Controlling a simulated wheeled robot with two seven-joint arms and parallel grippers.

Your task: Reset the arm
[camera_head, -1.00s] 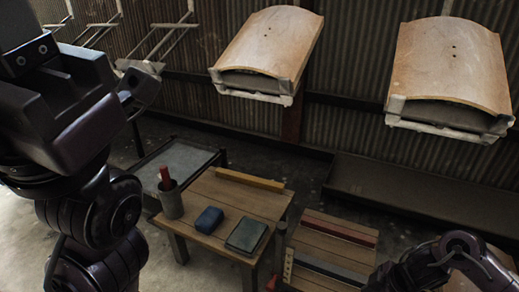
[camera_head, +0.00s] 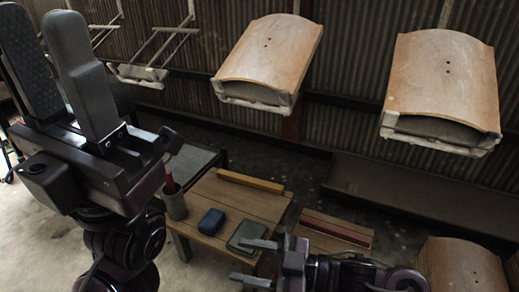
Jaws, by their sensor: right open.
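My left gripper (camera_head: 45,22) is raised at the upper left, fingers pointing up. Its two dark fingers stand apart with a gap between them, and I see nothing held. My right gripper (camera_head: 240,262) is at the bottom centre, pointing left. Its fingers are apart and empty, in front of the low wooden table (camera_head: 210,245). My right forearm runs in from the bottom right. Two curved tan panels hang at the upper middle (camera_head: 270,55) and upper right (camera_head: 440,85), clear of both grippers.
On the table are a grey cup (camera_head: 174,205) with a red-handled item, a blue block (camera_head: 211,222), a grey-green block (camera_head: 248,236) and a yellow bar (camera_head: 250,181). A slatted stand (camera_head: 335,230) and another curved panel (camera_head: 462,268) are at lower right. Empty hangers (camera_head: 165,45) hang at upper left.

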